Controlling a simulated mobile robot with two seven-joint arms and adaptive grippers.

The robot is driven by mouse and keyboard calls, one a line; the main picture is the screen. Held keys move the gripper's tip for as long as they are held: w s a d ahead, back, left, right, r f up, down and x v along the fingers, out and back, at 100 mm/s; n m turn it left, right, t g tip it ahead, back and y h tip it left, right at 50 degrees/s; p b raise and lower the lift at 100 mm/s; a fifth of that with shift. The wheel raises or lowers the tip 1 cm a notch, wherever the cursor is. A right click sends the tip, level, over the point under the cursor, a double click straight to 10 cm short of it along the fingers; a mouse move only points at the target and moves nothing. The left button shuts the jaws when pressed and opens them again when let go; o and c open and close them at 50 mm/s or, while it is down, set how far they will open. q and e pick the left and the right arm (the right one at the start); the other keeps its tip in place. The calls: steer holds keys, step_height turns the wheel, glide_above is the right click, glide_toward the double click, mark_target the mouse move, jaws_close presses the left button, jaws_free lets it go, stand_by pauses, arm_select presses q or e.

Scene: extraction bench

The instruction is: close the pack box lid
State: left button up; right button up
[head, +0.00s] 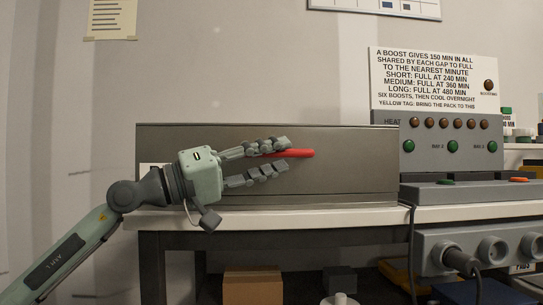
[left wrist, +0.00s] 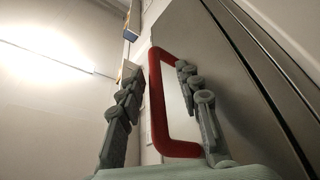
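The pack box shows as a wide dark grey panel (head: 345,160) above the white bench top. I cannot tell from the front where lid and body part. A red handle (head: 303,153) sits on the panel; in the left wrist view it is a red loop (left wrist: 158,105) standing off the dark face. My left gripper (head: 281,154) points right in front of the panel, its fingers above and below the handle. In the left wrist view the fingers are apart, with the handle's outer bar between them and a gap on the left finger's side. My right gripper is not in view.
A grey control unit (head: 450,150) with lamps and green buttons stands right of the panel, under a printed sign (head: 433,75). A grey unit with round sockets (head: 475,250) is below. A cardboard box (head: 253,287) sits under the white bench top (head: 300,217).

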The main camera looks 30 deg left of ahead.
arm_select(q)
steer(key=shift+a+r, duration=0.1)
steer(key=v, duration=1.2)
stand_by(0.4)
